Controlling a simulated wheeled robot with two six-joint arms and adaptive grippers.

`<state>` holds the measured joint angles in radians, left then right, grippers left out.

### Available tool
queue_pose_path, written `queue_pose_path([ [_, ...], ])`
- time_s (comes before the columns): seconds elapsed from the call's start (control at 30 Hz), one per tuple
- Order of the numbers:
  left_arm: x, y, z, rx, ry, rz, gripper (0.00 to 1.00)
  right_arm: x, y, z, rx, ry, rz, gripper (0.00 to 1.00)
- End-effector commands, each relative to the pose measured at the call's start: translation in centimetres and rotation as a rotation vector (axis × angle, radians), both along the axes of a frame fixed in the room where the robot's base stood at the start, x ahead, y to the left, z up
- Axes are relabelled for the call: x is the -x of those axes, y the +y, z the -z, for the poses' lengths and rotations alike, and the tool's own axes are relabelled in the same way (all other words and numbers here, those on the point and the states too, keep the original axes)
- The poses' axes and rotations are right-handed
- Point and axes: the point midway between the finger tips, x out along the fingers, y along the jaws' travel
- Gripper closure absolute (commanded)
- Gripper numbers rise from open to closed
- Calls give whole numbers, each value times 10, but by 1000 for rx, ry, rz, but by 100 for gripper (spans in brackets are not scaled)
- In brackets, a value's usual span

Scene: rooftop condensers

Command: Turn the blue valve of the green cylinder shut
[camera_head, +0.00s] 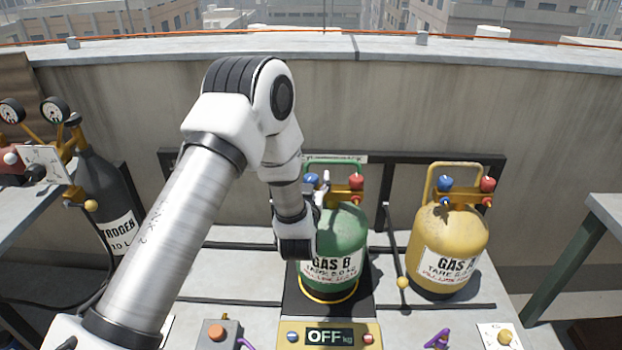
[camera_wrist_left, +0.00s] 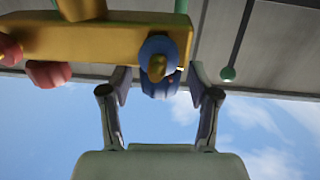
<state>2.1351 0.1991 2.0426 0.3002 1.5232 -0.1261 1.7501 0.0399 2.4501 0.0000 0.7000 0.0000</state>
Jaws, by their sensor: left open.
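The green cylinder (camera_head: 345,232), labelled GAS B, stands on a dark scale platform, partly hidden by my left arm. Its blue valve (camera_head: 312,179) sits on the left of the brass manifold, opposite a red valve (camera_head: 356,181). My left gripper (camera_head: 321,190) is at the blue valve, its fingers pointing up. In the left wrist view the open fingers (camera_wrist_left: 160,82) stand on either side of the blue valve (camera_wrist_left: 158,90), with gaps showing. A blue fitting with a brass tip (camera_wrist_left: 158,55) partly covers the valve. My right gripper is not in view.
A yellow cylinder (camera_head: 447,245) with blue and red valves stands to the right. The scale display (camera_head: 328,337) reads OFF. A dark nitrogen cylinder (camera_head: 108,195) with gauges stands at the left. A concrete parapet (camera_head: 400,95) runs behind.

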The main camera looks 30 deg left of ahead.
Motion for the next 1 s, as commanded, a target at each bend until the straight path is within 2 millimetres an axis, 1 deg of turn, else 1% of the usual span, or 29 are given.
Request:
queue_pose_path([
  [0.03, 0, 0, 0, 0, 0, 0, 49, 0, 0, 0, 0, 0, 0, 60],
  [0.07, 0, 0, 0, 0, 0, 0, 60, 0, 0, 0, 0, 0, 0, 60],
  [0.1, 0, 0, 0, 0, 0, 0, 74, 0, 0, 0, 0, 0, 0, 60],
  [0.17, 0, 0, 0, 0, 0, 0, 95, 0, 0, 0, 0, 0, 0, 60],
  [0.2, 0, 0, 0, 0, 0, 0, 100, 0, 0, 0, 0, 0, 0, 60],
  [0.47, 0, 0, 0, 0, 0, 8, 100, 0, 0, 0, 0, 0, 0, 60],
  [0.63, 1, 1, -1, 1, 0, 44, 100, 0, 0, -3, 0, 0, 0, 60],
  [0.87, 1, 2, -2, 3, 0, 167, 100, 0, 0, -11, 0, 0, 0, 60],
  [1.0, 1, 3, -3, 4, -1, 279, 100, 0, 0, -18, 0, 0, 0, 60],
])
